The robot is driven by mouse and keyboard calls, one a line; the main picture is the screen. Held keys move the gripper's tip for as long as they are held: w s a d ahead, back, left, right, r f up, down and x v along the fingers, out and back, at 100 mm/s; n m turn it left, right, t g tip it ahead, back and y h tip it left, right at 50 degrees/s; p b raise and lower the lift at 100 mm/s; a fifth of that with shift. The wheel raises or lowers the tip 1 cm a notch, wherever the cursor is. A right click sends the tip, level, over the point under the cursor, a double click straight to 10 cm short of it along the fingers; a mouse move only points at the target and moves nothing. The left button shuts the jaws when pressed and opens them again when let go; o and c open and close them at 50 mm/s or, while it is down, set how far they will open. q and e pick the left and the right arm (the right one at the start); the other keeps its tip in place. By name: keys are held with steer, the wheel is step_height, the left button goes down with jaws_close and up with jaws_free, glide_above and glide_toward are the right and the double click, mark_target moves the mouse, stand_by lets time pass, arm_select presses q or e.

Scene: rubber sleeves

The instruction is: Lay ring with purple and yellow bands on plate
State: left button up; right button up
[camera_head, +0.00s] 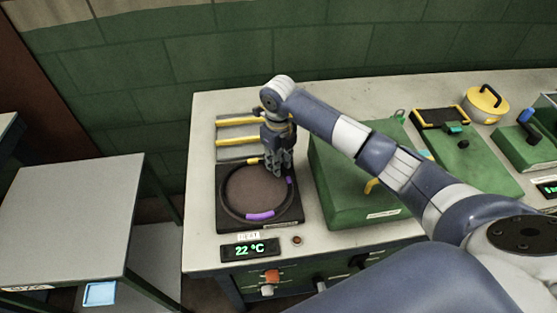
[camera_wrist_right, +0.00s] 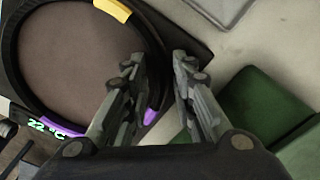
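The black ring with purple and yellow bands (camera_head: 260,216) is over the dark plate (camera_head: 256,188), around its brown round face. I cannot tell if it touches the plate all round. It also shows in the right wrist view (camera_wrist_right: 106,8), with a yellow band at the top and purple bands lower down. My right gripper (camera_head: 279,172) is at the ring's upper right edge, pointing down. In the right wrist view its fingers (camera_wrist_right: 158,68) stand apart, on either side of the ring's edge, with a gap showing. My left gripper is not in view.
A green box (camera_head: 350,190) stands close to the right of the plate. Yellow-barred holders (camera_head: 238,122) lie behind it. A temperature display (camera_head: 250,250) reading 22 °C is in front. A yellow pot (camera_head: 484,104) is far right. A separate grey table (camera_head: 65,220) stands at left.

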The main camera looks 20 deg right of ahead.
steer(key=shift+r, duration=0.35)
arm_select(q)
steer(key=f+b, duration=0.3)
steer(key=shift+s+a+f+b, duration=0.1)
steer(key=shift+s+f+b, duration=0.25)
arm_select(e)
step_height(320, 180, up, 11)
steer(key=shift+r, duration=0.2)
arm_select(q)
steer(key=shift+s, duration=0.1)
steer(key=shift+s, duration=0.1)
arm_select(e)
steer(key=shift+s+f, duration=0.1)
